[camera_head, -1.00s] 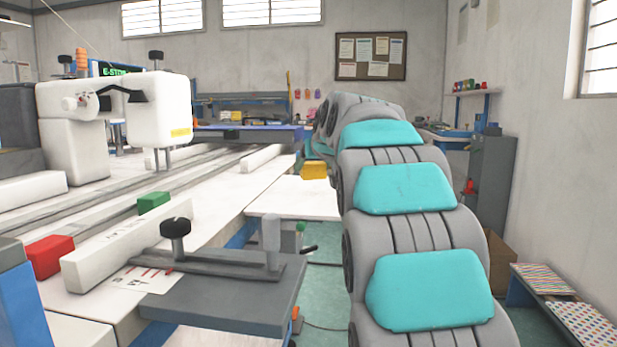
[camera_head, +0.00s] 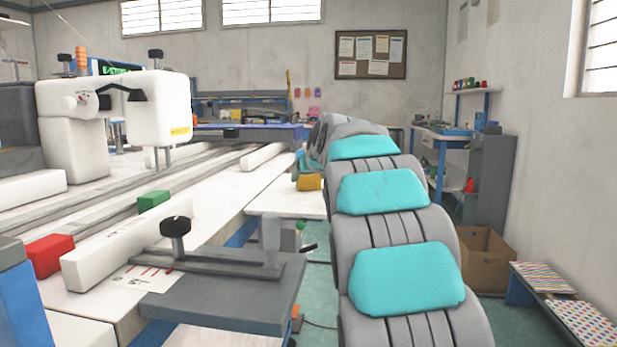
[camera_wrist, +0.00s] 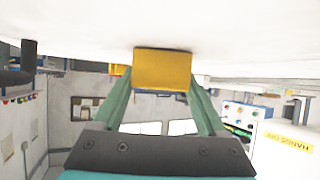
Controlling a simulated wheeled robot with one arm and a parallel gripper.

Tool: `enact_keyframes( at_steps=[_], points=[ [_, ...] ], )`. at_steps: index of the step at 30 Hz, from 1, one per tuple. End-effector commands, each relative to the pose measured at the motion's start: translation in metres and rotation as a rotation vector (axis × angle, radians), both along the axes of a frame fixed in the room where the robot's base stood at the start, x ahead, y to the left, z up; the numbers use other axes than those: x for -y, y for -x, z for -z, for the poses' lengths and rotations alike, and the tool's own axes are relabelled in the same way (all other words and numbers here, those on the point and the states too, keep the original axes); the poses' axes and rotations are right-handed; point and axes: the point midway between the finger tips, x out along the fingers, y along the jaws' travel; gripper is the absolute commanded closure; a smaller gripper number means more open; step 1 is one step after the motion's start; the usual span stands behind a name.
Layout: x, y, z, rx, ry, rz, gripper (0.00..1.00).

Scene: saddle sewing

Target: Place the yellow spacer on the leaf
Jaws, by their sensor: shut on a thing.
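The yellow spacer (camera_head: 309,183) is in the head view just left of my arm, low at the near white flat panel (camera_head: 285,200), which looks like the leaf. In the wrist view the spacer (camera_wrist: 163,68) sits between the tips of my gripper's green fingers (camera_wrist: 162,86), which are shut on it. A broad white surface (camera_wrist: 80,50) fills the top of that view, close to the spacer. I cannot tell whether the spacer touches the panel. My arm hides the panel's right part and much of the gripper in the head view.
The white sewing machine head (camera_head: 160,105) stands at the left above a long white table with rails. Red (camera_head: 50,255) and green (camera_head: 153,201) blocks lie by a white bar. A grey plate with a black-knobbed clamp (camera_head: 225,300) is in front. A cardboard box (camera_head: 485,258) stands at the right.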

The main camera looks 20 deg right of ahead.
Motion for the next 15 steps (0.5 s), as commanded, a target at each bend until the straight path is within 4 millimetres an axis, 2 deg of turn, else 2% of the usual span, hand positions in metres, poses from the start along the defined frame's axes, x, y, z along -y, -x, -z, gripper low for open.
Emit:
enact_keyframes(
  at_steps=[4, 5, 11, 15],
  points=[
    [-0.0001, -0.0001, 0.0026, 0.0, 0.0, 0.0, 0.85],
    [0.0001, 0.0, 0.0017, 0.0, 0.0, 0.0, 0.22],
    [0.0001, -0.0001, 0.0013, 0.001, 0.0, 0.0, 0.0],
    [0.0002, 0.0, 0.0013, 0.001, 0.0, 0.0, 0.0]
  ],
)
